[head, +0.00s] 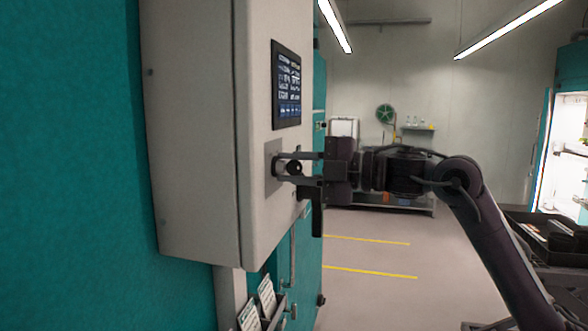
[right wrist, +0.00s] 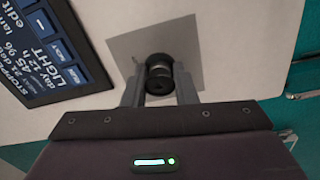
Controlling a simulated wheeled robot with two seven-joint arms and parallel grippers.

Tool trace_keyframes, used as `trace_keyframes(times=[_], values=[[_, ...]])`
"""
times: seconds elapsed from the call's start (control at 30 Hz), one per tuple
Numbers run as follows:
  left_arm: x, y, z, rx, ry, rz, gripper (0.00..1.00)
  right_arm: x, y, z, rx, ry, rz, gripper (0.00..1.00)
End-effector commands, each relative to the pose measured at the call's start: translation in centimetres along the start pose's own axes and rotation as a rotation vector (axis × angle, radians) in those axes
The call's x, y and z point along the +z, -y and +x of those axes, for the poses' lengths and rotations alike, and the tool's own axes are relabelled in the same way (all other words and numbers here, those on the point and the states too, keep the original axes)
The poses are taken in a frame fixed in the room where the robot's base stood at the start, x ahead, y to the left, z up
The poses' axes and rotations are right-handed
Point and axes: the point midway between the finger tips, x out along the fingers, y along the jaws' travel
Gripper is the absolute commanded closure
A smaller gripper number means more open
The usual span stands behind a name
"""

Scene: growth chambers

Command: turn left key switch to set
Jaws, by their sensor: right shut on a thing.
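The key switch (right wrist: 159,72) is a dark round knob on a grey square plate (right wrist: 125,48), below the screen on a pale control box. In the head view the key switch (head: 294,167) shows between the fingers of my right gripper (head: 284,170). In the right wrist view the fingers of my right gripper (right wrist: 159,92) stand on both sides of the knob, shut on it. The switch's position marks cannot be read. My left gripper is not in view.
The pale control box (head: 195,140) is mounted on a teal chamber wall (head: 70,170). Its dark screen (head: 287,85) sits just above the switch; it also shows in the right wrist view (right wrist: 50,50). Paper cards (head: 266,296) hang below the box. The floor (head: 365,255) to the right is open.

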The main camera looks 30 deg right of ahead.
Motion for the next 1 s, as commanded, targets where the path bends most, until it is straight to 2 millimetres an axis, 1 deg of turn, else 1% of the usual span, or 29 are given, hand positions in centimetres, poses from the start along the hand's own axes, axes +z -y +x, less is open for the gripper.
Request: trace_keyframes(times=[0.2,0.43,0.7,1.0], values=[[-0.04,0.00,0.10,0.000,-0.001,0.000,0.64,-0.02,0.15,0.04,-0.003,-0.001,0.169,0.97],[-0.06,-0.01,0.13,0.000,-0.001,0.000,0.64,-0.01,0.14,0.03,-0.002,0.000,0.290,0.97],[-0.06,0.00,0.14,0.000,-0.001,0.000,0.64,-0.01,0.17,0.03,-0.003,0.000,0.353,0.97],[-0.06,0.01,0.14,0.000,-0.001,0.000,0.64,-0.01,0.18,0.03,-0.003,0.000,0.362,0.97]])
